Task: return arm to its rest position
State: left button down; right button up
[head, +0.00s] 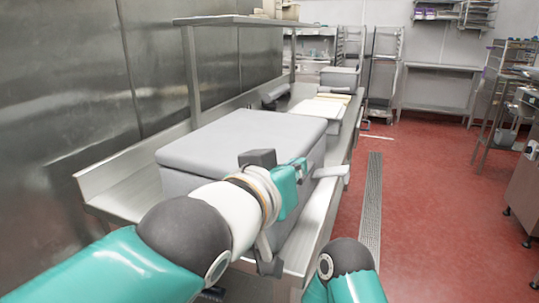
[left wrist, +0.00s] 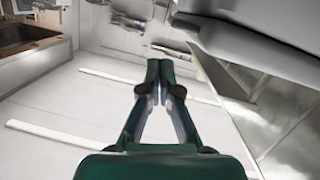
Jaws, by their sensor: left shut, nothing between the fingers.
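My left arm comes in from the lower left in the head view. The fingers are mostly hidden from the head. In the left wrist view, the left gripper (left wrist: 160,68) is shut, with the fingertips together and nothing between them. A grey surface (left wrist: 260,45) fills the upper right of that view. A teal and dark grey part of my own arm shows at the bottom of the head view. My right gripper is not in view.
A steel counter (head: 125,200) runs under the grey unit along the metal wall. The red floor (head: 430,200) with a drain grate (head: 371,205) is clear to the right.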

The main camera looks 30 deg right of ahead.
pick_arm(q)
jog(key=s+a+r, duration=0.3)
jog(key=a+r, duration=0.2)
jog(key=shift+a+t+h, duration=0.3)
jog(key=shift+a+t, duration=0.05)
jog(key=shift+t, duration=0.05)
jog(key=shift+p, duration=0.4)
